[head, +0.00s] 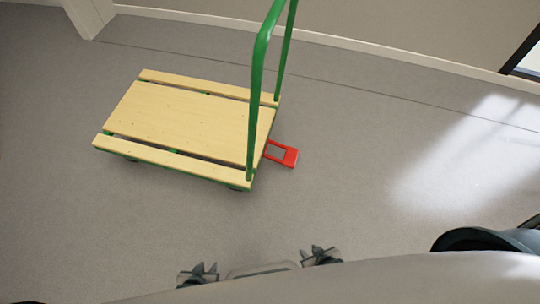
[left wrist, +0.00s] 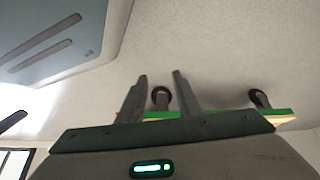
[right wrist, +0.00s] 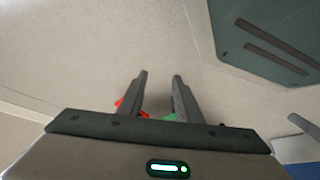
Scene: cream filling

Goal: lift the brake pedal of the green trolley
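The green trolley has a pale slatted wooden deck (head: 180,115) and a tall green handle (head: 258,80) at its right end. Its red brake pedal (head: 283,154) sticks out low past that end, over the floor. My left gripper (head: 198,272) and right gripper (head: 321,255) are at the bottom of the head view, apart from the trolley and pedal. In the left wrist view, the fingers (left wrist: 160,75) are parted and empty; the trolley's green edge (left wrist: 280,113) and dark wheels show beyond. In the right wrist view, the fingers (right wrist: 161,74) are parted and empty; the red pedal (right wrist: 120,102) is partly hidden behind them.
The grey floor (head: 350,200) is clear between me and the trolley and to the right of the pedal. A bright light patch lies on the floor at right. A wall with a pale skirting (head: 400,52) runs behind the trolley.

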